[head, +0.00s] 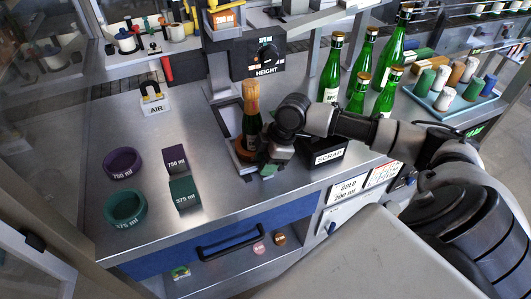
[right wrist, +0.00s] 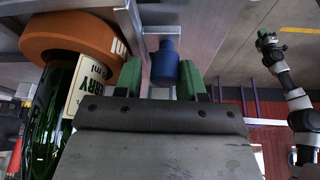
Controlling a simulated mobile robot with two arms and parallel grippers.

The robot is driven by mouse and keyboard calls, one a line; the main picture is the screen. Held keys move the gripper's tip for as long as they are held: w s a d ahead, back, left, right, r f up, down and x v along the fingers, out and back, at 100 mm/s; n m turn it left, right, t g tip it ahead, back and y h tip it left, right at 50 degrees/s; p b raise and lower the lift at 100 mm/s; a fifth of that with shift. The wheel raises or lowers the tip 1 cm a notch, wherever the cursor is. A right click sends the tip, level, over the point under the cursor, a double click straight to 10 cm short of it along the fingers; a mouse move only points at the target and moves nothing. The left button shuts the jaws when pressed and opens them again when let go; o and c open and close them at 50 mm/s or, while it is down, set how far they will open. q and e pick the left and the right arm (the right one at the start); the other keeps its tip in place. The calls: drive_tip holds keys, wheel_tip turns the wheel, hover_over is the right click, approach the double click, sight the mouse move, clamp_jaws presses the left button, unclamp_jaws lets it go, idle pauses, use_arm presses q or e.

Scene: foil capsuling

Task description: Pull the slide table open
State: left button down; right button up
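The slide table (head: 243,170) sits under the machine on the steel bench, with a green bottle (head: 251,125) standing upright in its orange-brown ring. The bottle has a gold top. In the right wrist view the bottle (right wrist: 50,125) and ring (right wrist: 65,38) fill the left side, and a blue knob (right wrist: 165,62) shows ahead. My right gripper (head: 268,170) is low beside the bottle. Its green fingers (right wrist: 160,80) are apart, with the knob between or just beyond them; I cannot tell whether they touch it. My left gripper (right wrist: 267,40) shows small at the right wrist view's upper right.
A black scrap bin (head: 325,152) stands right of my gripper, with several green bottles (head: 363,72) behind it. Purple and green rings (head: 125,207) and blocks (head: 183,192) stand on the left of the bench. A blue drawer (head: 180,255) is below.

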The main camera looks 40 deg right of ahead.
drive_tip(key=b+v, duration=0.1)
drive_tip(key=v, duration=0.9)
drive_tip(key=shift+r+b, duration=0.35)
drive_tip(key=shift+r, duration=0.05)
drive_tip(key=shift+s+d, duration=0.1)
